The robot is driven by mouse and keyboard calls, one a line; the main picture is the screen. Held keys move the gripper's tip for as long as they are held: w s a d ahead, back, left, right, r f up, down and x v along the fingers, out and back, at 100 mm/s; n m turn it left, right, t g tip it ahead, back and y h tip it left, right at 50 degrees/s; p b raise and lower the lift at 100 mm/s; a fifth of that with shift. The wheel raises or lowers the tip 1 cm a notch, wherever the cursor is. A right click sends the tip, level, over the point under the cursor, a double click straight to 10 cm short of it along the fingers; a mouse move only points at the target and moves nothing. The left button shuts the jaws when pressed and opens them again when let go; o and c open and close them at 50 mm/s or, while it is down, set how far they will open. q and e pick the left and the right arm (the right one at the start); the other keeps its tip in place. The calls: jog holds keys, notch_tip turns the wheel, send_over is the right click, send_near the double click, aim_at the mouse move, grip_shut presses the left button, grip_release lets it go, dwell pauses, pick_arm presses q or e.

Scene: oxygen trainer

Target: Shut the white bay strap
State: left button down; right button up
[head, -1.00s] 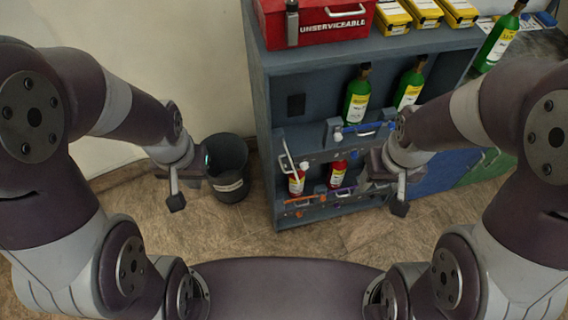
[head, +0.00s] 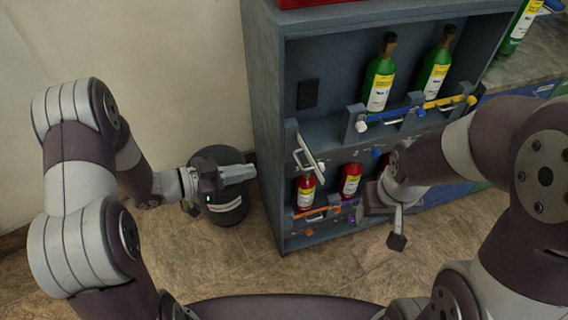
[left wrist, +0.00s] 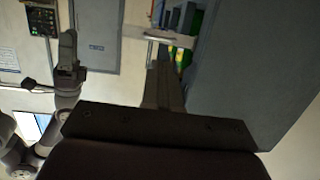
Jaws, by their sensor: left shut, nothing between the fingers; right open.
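The white bay strap (head: 310,154) hangs from the left side of the cylinder rack (head: 262,130), swung out from the front of its bay and tilted. A pale bar that looks like the same strap (left wrist: 158,34) crosses the upper middle of the left wrist view. My left gripper (head: 252,172) is shut and empty, pointing right toward the rack, left of the strap and apart from it in the head view. Its closed fingers (left wrist: 165,85) point at the bar in the left wrist view. My right gripper (head: 374,197) is open in front of the lower bays; its fingertips are hard to make out.
Red cylinders (head: 350,180) stand in the lower bays and green cylinders (head: 380,80) above. A blue strap (head: 392,117) and a yellow strap (head: 445,101) cross the upper bays; an orange strap (head: 310,212) is low. A dark bin (head: 226,205) stands behind my left gripper.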

pick_arm(q)
jog(key=x, duration=1)
jog(key=shift+d, duration=0.3)
